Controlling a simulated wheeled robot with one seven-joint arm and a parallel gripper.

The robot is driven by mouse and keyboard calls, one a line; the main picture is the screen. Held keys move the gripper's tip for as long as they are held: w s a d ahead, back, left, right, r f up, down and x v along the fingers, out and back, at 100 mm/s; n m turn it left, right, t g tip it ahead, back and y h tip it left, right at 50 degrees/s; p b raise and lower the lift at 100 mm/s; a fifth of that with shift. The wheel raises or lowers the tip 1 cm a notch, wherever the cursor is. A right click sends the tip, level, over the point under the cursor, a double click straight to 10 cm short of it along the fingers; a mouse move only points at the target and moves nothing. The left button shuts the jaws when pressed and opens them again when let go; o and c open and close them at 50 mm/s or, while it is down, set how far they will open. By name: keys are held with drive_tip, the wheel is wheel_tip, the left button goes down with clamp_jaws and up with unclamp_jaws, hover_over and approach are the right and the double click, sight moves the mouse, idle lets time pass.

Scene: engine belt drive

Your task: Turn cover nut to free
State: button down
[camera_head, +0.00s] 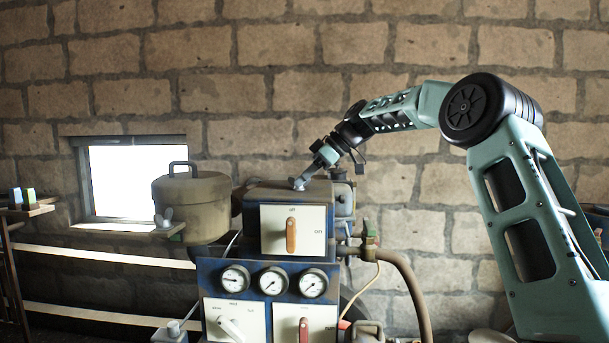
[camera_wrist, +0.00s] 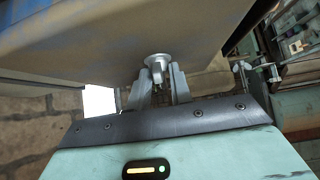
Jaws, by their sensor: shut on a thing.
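The cover nut (camera_wrist: 157,62) is a small grey metal piece with a round flange, on the face of the tan cover (camera_wrist: 110,45) in the wrist view. In the head view the nut (camera_head: 298,183) sits on top of the dark housing (camera_head: 262,194). My gripper (camera_wrist: 160,84) has its two grey fingers on either side of the nut's stem and is shut on it. In the head view my gripper (camera_head: 308,172) reaches down to the nut from the upper right. The fingers partly hide the nut there.
A lidded tank (camera_head: 190,202) stands at left, and a hose (camera_head: 408,282) curves down at right. A brick wall is behind.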

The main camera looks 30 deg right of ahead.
drive_tip(key=shift+f, duration=0.15)
idle(0.4)
drive_tip(key=c, duration=1.3)
unclamp_jaws()
drive_tip(key=shift+d, duration=0.1)
drive_tip(key=shift+o, duration=0.2)
drive_tip(key=v, duration=1.7)
drive_tip(key=shift+d+r, duration=0.2)
drive_tip(key=shift+w, duration=0.1)
